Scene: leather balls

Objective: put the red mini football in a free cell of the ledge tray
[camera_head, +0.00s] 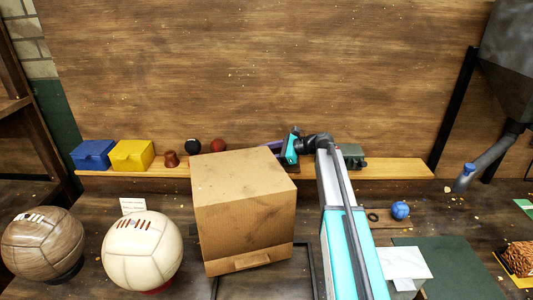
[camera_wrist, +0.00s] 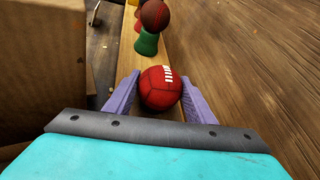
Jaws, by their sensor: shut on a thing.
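The red mini football (camera_wrist: 161,88), with white laces, sits between the two purple fingers of my gripper (camera_wrist: 161,100) in the wrist view. My gripper is shut on it, above or at the wooden ledge; I cannot tell whether the ball touches the ledge. In the head view my gripper (camera_head: 273,146) is low over the ledge, behind the cardboard box, and the football is hidden there. I cannot make out the ledge tray or its cells for certain in either view.
The large cardboard box (camera_head: 242,205) stands in front of the ledge (camera_head: 395,168), close to my gripper's side. A brown ball (camera_wrist: 155,15) on a green stand (camera_wrist: 146,43) is just ahead. Blue (camera_head: 92,154) and yellow (camera_head: 131,155) boxes stand at the ledge's left. A wooden wall rises behind.

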